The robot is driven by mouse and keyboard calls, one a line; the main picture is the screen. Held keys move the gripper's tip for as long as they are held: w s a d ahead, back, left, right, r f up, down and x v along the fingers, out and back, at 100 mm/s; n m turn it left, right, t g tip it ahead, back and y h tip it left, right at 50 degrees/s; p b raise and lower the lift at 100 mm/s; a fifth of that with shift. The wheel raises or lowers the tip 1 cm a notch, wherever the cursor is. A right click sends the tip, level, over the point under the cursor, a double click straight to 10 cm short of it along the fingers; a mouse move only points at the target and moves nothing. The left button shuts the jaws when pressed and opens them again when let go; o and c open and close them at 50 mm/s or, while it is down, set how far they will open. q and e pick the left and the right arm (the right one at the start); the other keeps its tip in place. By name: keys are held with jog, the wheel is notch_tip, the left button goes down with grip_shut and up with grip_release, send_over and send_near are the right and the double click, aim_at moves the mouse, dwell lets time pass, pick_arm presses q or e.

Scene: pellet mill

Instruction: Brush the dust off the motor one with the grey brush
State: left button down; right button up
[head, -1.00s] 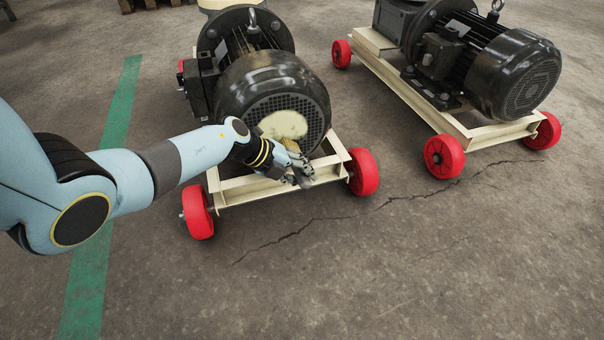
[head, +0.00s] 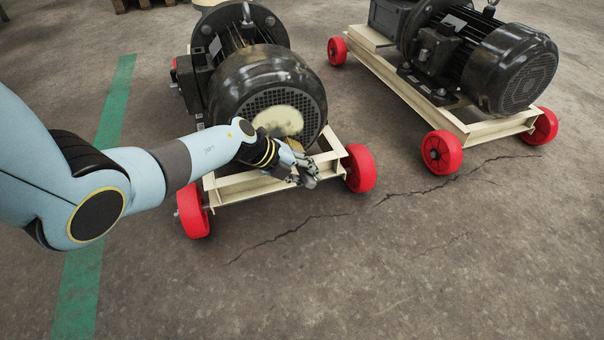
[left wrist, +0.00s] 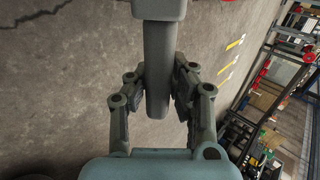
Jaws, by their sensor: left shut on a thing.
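The black motor (head: 230,98) at the left stands on a cream wheeled frame. A pale yellowish dust patch (head: 280,121) covers part of its round front grille. My left gripper (head: 303,172) is in front of the grille's lower edge, just below the dust, by the frame's front beam. In the left wrist view it is shut on the grey handle of the brush (left wrist: 158,70), with one finger on each side. The brush is mostly hidden by the gripper in the head view. I cannot tell whether its bristles touch the grille. My right gripper is not in view.
A second black motor (head: 515,70), with no dust patch visible, stands on another cream frame with red wheels at the right. A red wheel (head: 358,168) is close to the right of my left gripper. The cracked concrete floor (head: 400,265) in front is clear.

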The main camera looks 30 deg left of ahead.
pick_arm(q)
jog(key=shift+w+d+f, duration=0.2)
jog(key=shift+w+f, duration=0.05)
jog(key=shift+f, duration=0.2)
jog(key=shift+w, duration=0.1)
jog(key=shift+r, duration=0.1)
jog(key=c, duration=1.9)
grip_release()
grip_shut()
jog(key=shift+w, duration=0.1)
